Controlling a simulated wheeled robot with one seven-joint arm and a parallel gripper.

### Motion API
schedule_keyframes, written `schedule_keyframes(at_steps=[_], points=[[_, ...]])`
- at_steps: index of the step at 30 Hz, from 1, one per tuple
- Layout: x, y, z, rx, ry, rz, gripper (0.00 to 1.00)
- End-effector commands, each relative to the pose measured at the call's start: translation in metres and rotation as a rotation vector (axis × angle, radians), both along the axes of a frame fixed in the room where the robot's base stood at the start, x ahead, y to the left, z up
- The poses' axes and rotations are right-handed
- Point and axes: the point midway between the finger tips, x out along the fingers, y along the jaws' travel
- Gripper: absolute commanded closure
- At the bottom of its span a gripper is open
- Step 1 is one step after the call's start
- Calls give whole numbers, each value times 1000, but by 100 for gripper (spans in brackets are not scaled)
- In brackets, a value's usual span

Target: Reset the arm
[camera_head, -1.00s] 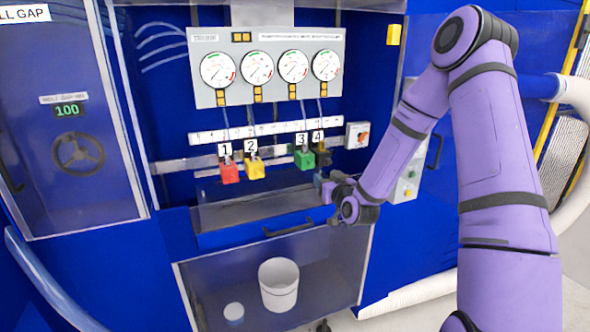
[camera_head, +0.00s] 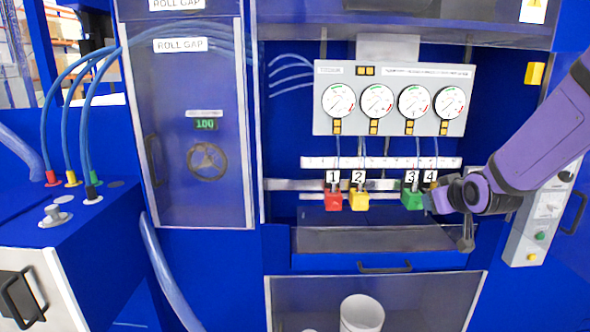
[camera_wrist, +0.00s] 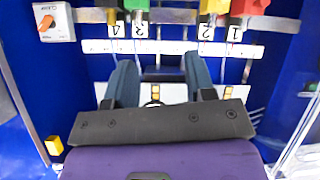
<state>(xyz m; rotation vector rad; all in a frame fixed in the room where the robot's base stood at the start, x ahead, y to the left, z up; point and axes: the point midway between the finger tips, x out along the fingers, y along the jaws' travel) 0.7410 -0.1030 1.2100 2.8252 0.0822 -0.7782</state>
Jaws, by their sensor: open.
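My gripper (camera_head: 430,200) is at the right of the row of numbered blocks in the head view, in front of the block labelled 4. In the wrist view, which looks upside down, my gripper (camera_wrist: 160,72) shows two dark fingers spread wide with nothing held between them. The red block 1 (camera_head: 333,201), yellow block 2 (camera_head: 358,201) and green block 3 (camera_head: 411,200) hang in a row. Block 4 is mostly hidden behind my gripper in the head view. My purple arm enters from the right edge.
A gauge panel (camera_head: 394,98) is above the blocks, with a white strip (camera_head: 380,162) between. A tray with a handle (camera_head: 384,268) and a white bucket (camera_head: 361,313) are below. A control box (camera_head: 541,215) is close to my arm at right. A roll gap door (camera_head: 190,130) is left.

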Motion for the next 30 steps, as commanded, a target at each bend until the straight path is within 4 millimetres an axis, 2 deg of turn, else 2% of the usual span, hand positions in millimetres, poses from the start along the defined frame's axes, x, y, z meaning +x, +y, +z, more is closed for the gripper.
schedule_keyframes(at_steps=[3,8,15,24,30], points=[[-26,6,23,-16,61,-19,50],[-66,13,47,-18,151,-56,50],[-137,21,77,9,280,-109,50],[-237,30,101,85,440,-154,50],[-290,34,106,133,528,-159,50]])
